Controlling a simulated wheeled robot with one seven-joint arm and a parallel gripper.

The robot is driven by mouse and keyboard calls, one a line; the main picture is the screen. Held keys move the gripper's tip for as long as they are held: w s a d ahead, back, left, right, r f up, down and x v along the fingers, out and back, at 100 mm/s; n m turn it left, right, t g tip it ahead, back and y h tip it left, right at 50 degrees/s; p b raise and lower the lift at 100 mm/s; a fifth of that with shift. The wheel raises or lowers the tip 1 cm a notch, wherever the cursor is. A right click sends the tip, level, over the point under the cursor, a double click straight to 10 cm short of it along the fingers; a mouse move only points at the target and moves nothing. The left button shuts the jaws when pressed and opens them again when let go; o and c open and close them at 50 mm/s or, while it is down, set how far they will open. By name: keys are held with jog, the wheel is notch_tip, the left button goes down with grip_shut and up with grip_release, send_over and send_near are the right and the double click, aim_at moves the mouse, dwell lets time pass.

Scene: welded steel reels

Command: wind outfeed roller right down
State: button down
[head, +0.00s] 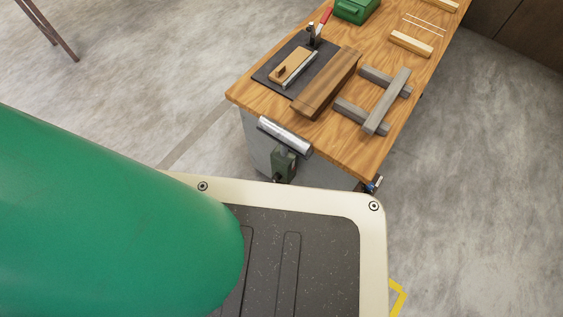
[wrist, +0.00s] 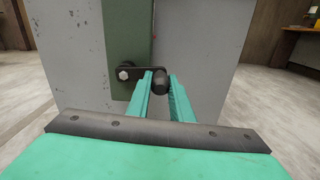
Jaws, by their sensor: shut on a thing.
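The outfeed roller (head: 285,135) is a shiny metal cylinder at the near end of the wooden bench. It sits on a dark green bracket (head: 284,165). In the wrist view a green post (wrist: 128,40) carries a short black crank (wrist: 132,74) on a bolt, with a dark knob (wrist: 160,80) at its right end. My gripper (wrist: 161,82) has its two green fingers on either side of the knob and is shut on it. The crank arm points right, about level. My gripper does not show in the head view.
On the bench (head: 345,160) lie a brown wooden block (head: 327,82), grey bars (head: 388,100), a dark mat (head: 268,72) with a wooden tool, and a green box (head: 355,10). A grey cabinet side (wrist: 75,50) stands close behind the crank. Open floor lies either side.

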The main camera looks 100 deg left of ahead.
jog(key=shift+a, duration=0.15)
jog(key=c, duration=1.6)
grip_release()
jog(key=shift+o, duration=0.2)
jog(key=v, duration=1.1)
jog(key=shift+w, duration=0.15)
